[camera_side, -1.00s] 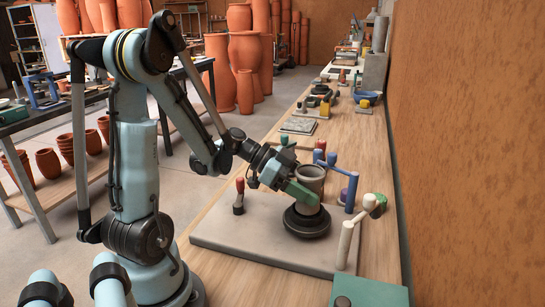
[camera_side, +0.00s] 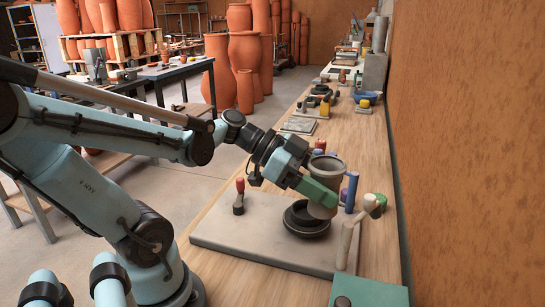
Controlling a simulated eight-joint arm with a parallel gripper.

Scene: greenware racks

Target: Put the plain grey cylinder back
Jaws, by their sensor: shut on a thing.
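The plain grey cylinder (camera_side: 327,168) is an open-topped, upright grey vessel with a thicker rim. My gripper (camera_side: 319,194), with green fingers, is shut on its side. The cylinder stands over the back right part of a round black stand (camera_side: 306,227) and appears raised off it, though its lower edge is partly hidden by the green finger. The stand sits on a pale grey board (camera_side: 240,240) on the wooden bench.
A red-handled tool (camera_side: 239,192) stands at left on the board. A blue post (camera_side: 351,190) and a cream-handled piece (camera_side: 345,243) stand close right of the cylinder. A green box (camera_side: 368,291) is at the front. Several items line the back of the bench.

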